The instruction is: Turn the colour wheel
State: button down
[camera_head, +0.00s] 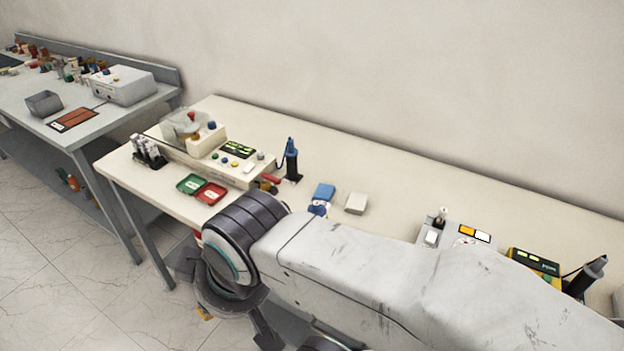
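I cannot pick out a colour wheel for certain. A round, pale, see-through part (180,126) sits on a cream device at the left end of the near bench, with small coloured knobs beside it. My grey-white arm crosses the lower right and bends down at a dark ribbed joint. My gripper (232,312) hangs below that joint, in front of the bench's front edge. Its dark parts show only partly. The arm hides much of it, and I cannot tell whether its fingers are open. It appears apart from the devices on the bench.
The near bench (345,163) carries a green tray (191,184), a red tray (211,193), a blue handheld tool (291,160) and a yellow-black meter (534,264). A grey box with white and orange squares (474,233) stands behind my arm. Floor is free at lower left.

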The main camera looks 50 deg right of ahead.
aim_at(462, 240)
jog(key=z, duration=3.15)
jog(key=u, duration=0.4)
jog(key=i+l, duration=0.05)
